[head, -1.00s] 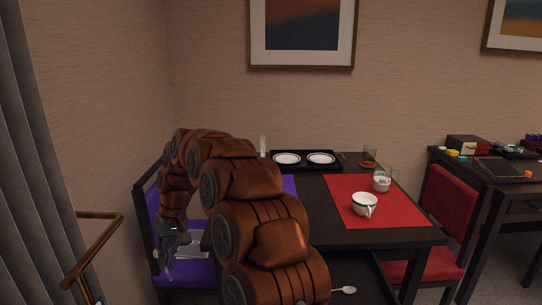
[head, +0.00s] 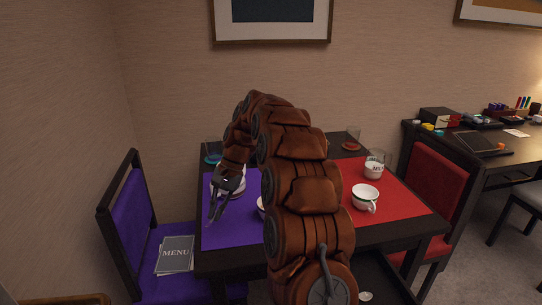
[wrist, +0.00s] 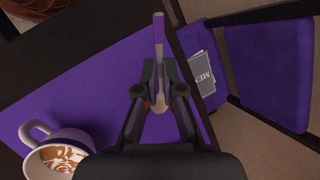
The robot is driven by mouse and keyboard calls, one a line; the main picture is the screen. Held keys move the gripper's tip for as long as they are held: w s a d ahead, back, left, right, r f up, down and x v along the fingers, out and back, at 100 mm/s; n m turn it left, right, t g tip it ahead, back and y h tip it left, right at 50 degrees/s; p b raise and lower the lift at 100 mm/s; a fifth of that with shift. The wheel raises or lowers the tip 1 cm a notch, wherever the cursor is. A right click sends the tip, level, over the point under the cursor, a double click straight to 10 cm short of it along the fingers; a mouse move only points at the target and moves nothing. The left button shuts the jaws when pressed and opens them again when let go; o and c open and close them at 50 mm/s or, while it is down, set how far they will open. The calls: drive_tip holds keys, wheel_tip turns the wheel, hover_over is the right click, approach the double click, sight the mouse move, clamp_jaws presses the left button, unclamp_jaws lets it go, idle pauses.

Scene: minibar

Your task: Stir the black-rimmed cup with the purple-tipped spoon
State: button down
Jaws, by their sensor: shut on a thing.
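My gripper (head: 213,212) hangs over the left part of the purple mat (head: 230,233). In the wrist view my gripper (wrist: 160,98) is shut on a slim spoon with a purple tip (wrist: 158,28). A white cup of coffee with latte foam (wrist: 57,158) stands on the mat at the lower left of the wrist view, apart from the gripper. In the head view, one white cup (head: 238,186) is partly behind my gripper, and another (head: 261,205) is mostly hidden by my arm.
On the red mat (head: 405,203) stand a white cup (head: 364,193) and a cup marked with letters (head: 373,170). Glasses stand at the back. A purple chair (head: 133,220) with a menu (head: 176,254) is at left; a red chair (head: 437,182) is at right.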

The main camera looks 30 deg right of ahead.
drive_tip(key=s+d+r+m+t+y+p, duration=0.1)
drive_tip(key=d+r+m+t+y+p, duration=0.1)
drive_tip(key=d+r+m+t+p, duration=0.45)
drive_tip(key=s+d+r+m+t+y+p, duration=0.1)
drive_tip(key=s+d+r+m+t+y, duration=0.2)
drive_tip(key=d+m, duration=0.65)
drive_tip(key=shift+t+h, duration=0.3)
drive_tip(key=shift+t, duration=0.05)
drive_tip(key=shift+w+d+f+b, duration=0.1)
drive_tip(key=shift+w+f+b, duration=0.15)
drive_tip(key=shift+f+b, duration=1)
drive_tip(key=shift+w+d+f+b, duration=0.2)
drive_tip(key=shift+f+b, duration=0.55)
drive_tip(key=shift+f, duration=1.05)
drive_tip(key=shift+w+d+f+b, duration=0.1)
drive_tip(key=shift+w+f+b, duration=0.2)
drive_tip(key=shift+f+b, duration=0.95)
drive_tip(key=shift+f+p, duration=0.2)
drive_tip(key=shift+p, duration=0.15)
